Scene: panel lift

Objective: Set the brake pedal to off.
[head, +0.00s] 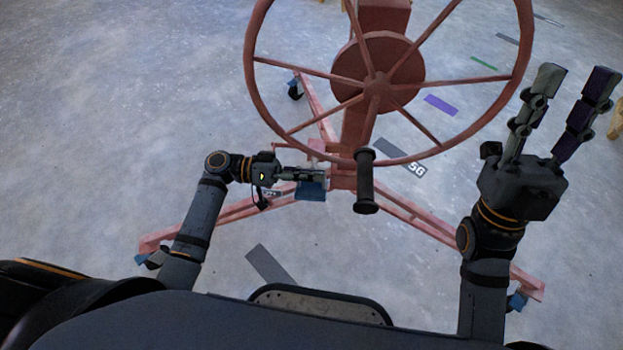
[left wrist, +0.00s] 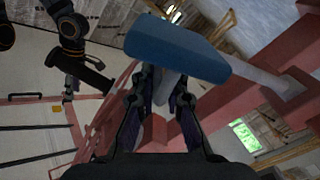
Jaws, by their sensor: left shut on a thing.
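The brake pedal is a blue plate low on the red panel lift; it shows in the head view (head: 311,191) left of the lift's column, and large in the left wrist view (left wrist: 178,48). My left gripper (head: 315,175) reaches it from the left. In the left wrist view its two fingers (left wrist: 165,88) are closed together at the pedal's underside, with a grey part between them. They hide part of the pedal's mount. My right gripper (head: 575,85) is raised at the right of the head view, fingers apart and empty, away from the pedal.
The lift's big red wheel (head: 268,110) stands above and beyond the pedal, with a black handle (head: 366,182) just right of the pedal. Red base legs (head: 235,210) with blue-ended feet spread across the grey floor. Open floor lies at the left.

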